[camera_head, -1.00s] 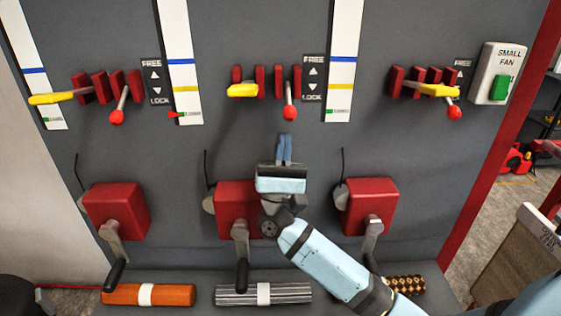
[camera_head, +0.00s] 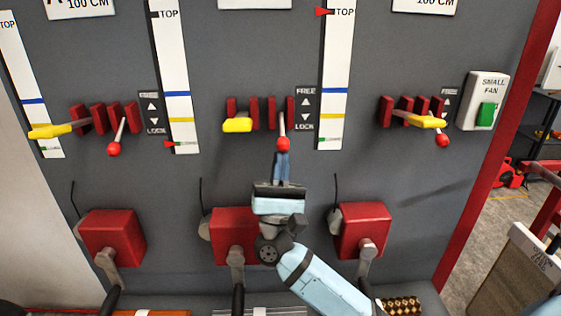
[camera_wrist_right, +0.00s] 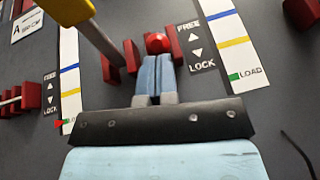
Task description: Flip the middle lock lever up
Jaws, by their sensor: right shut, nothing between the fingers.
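The middle lock lever (camera_head: 282,128) is a thin rod with a red ball knob (camera_head: 283,144) at its end. It points down, beside the FREE/LOCK label (camera_head: 306,110), with the knob near LOCK. My right gripper (camera_head: 281,156) is shut and empty, with its blue fingers pointing up just below the knob. In the right wrist view the red knob (camera_wrist_right: 157,43) sits right at the fingertips (camera_wrist_right: 158,58); I cannot tell whether they touch. My left gripper is not in view.
A yellow-handled lever (camera_head: 237,125) is left of the middle lock lever, with red brackets between. Similar lever pairs stand left and right. Red crank boxes (camera_head: 113,235) line the panel below. A white scale strip (camera_head: 335,90) is to the right.

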